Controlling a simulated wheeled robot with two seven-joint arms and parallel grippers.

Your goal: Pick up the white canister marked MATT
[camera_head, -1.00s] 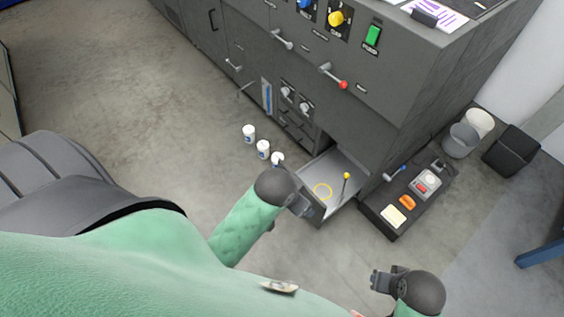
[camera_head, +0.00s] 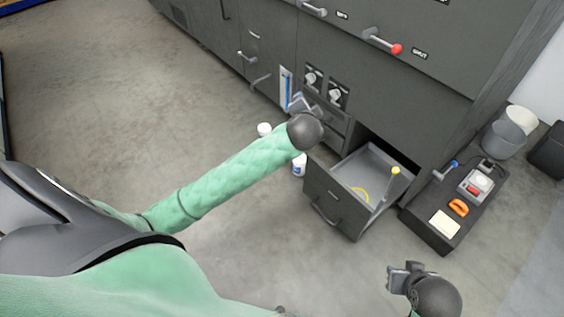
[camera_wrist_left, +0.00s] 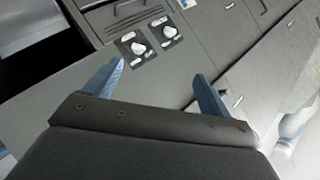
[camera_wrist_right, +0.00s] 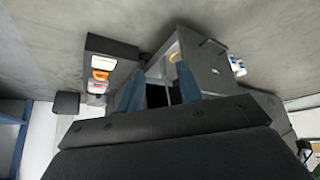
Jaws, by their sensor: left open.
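White canisters stand on the floor by the grey cabinet. In the head view one canister (camera_head: 264,129) shows left of my left arm and another (camera_head: 299,166) shows below it. My arm covers the floor between them. No MATT marking can be read. Small white-and-blue canisters (camera_wrist_right: 237,66) also show in the right wrist view. My left gripper (camera_head: 300,103) is open and empty, in front of the cabinet's knobs, beyond the canisters. In the left wrist view, pale blurred shapes lie at the right edge. My right gripper (camera_head: 402,274) is open and empty, at the lower right.
An open drawer (camera_head: 333,205) juts out right of the canisters, with a yellow ring and a yellow-knobbed lever. A low dark unit (camera_head: 437,231) with several items stands farther right, near a grey bin (camera_head: 503,139). The floor at left is clear.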

